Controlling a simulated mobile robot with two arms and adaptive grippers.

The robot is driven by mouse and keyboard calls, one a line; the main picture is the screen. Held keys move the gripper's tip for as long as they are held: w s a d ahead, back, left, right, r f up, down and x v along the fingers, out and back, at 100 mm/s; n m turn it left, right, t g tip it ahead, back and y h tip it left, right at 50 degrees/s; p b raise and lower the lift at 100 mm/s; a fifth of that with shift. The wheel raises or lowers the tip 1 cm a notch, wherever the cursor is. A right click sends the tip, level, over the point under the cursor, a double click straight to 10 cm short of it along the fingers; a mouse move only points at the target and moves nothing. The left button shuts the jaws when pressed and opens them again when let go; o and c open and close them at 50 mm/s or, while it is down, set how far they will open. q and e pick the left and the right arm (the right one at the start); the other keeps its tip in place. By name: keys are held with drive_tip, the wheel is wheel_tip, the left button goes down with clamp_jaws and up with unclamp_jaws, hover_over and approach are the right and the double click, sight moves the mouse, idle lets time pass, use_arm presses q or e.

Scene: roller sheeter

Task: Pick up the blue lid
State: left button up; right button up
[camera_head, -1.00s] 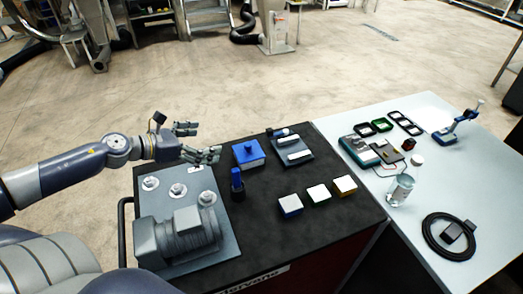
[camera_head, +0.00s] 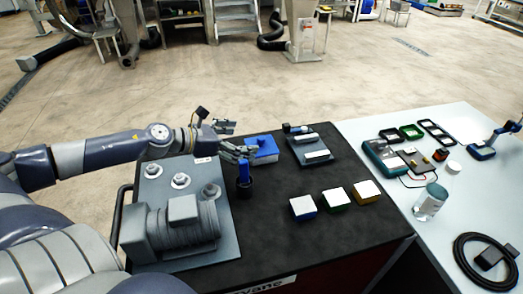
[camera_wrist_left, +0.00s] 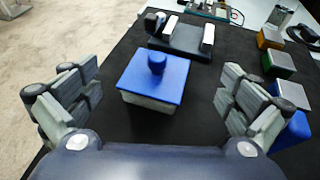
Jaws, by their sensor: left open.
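The blue lid (camera_wrist_left: 153,80) is a flat square with a round knob, sitting on a pale box (camera_wrist_left: 150,103) in the left wrist view. In the head view the lid (camera_head: 264,147) is at the back of the black table, partly hidden behind my left gripper's fingers. My left gripper (camera_head: 235,140) is open and empty. In the left wrist view its fingers (camera_wrist_left: 153,100) spread to the left and right of the lid, with the lid ahead between them and not touched. My right gripper is not in view.
A grey motor unit (camera_head: 177,228) is at front left. A grey tray with white bars (camera_head: 313,151) is right of the lid. Several coloured blocks (camera_head: 334,198) stand further right.

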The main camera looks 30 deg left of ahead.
sight(259, 139)
use_arm(q)
drive_tip(key=shift+b+x, duration=0.9)
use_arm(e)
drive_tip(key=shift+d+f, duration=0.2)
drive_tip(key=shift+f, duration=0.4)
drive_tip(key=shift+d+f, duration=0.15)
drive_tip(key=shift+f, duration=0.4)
use_arm(q)
drive_tip(key=shift+w, duration=0.2)
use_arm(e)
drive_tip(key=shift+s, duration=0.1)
use_arm(q)
drive_tip(key=shift+w+d+f, duration=0.1)
drive_tip(key=shift+w+d, duration=0.1)
drive_tip(key=shift+w, duration=0.2)
drive_tip(key=shift+w+d+p, duration=0.15)
drive_tip(key=shift+w+p, duration=0.15)
drive_tip(key=shift+p+x, duration=0.7)
drive_tip(key=shift+x, duration=0.15)
drive_tip(key=shift+w+d+f, duration=0.35)
drive_tip(key=shift+w+f, duration=0.15)
drive_tip(key=shift+w, duration=0.1)
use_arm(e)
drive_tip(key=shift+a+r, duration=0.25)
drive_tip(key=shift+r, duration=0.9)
